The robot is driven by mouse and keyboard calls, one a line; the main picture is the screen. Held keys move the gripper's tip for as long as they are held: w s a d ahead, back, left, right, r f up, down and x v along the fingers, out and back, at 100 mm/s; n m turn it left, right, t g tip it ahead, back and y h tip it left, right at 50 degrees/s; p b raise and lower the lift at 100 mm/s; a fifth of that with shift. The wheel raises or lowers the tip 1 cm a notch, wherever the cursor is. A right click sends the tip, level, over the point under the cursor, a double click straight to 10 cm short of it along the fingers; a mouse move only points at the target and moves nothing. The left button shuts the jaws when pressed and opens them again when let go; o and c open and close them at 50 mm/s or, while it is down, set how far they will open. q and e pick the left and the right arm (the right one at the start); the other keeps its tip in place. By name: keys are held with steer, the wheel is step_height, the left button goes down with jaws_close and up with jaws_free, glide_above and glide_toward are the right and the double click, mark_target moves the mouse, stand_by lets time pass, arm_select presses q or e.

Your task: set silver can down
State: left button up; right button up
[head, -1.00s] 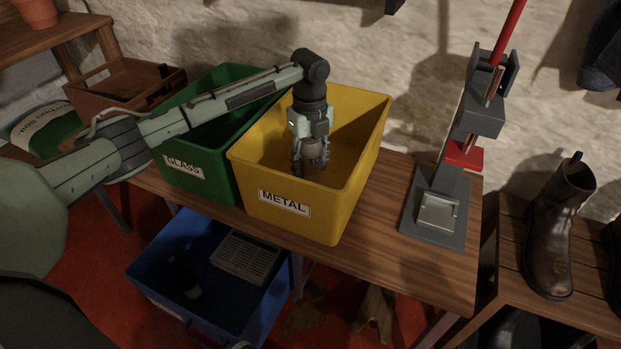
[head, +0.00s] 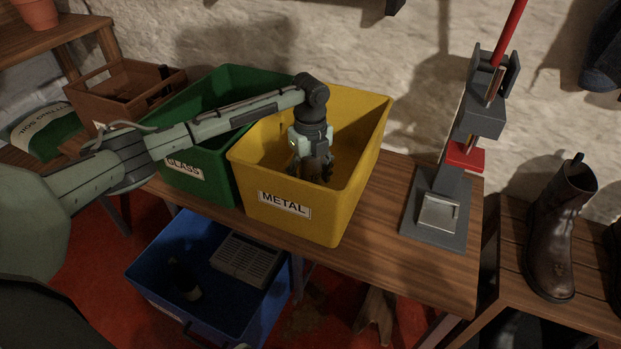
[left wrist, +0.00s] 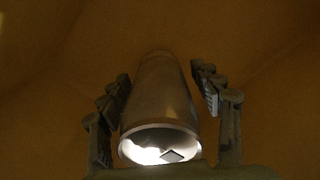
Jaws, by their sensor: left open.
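The silver can (left wrist: 160,95) is in the yellow METAL bin (head: 350,160). In the left wrist view it lies between the two fingers of my left gripper (left wrist: 165,110), with a gap on each side. Its shiny round end faces the camera. My left gripper (head: 312,175) reaches down inside the yellow bin and is open around the can. In the head view the can is mostly hidden by the gripper, and whether it touches the bin floor is hard to tell. My right gripper is in neither view.
A green GLASS bin (head: 190,180) stands left of the yellow bin on the wooden bench (head: 385,255). A can crusher (head: 450,190) with a red handle stands right. A blue bin (head: 165,285) is below. Boots (head: 560,230) stand on a rack at right.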

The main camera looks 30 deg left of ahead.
mark_target(311, 166)
arm_select(q)
steer(key=shift+r, duration=0.1)
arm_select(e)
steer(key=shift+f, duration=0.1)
arm_select(q)
step_height(311, 166, up, 4)
steer(key=shift+r, duration=0.1)
step_height(311, 166, up, 6)
steer(key=shift+r+p, duration=0.25)
steer(key=shift+p, duration=0.35)
steer(key=shift+r, duration=0.8)
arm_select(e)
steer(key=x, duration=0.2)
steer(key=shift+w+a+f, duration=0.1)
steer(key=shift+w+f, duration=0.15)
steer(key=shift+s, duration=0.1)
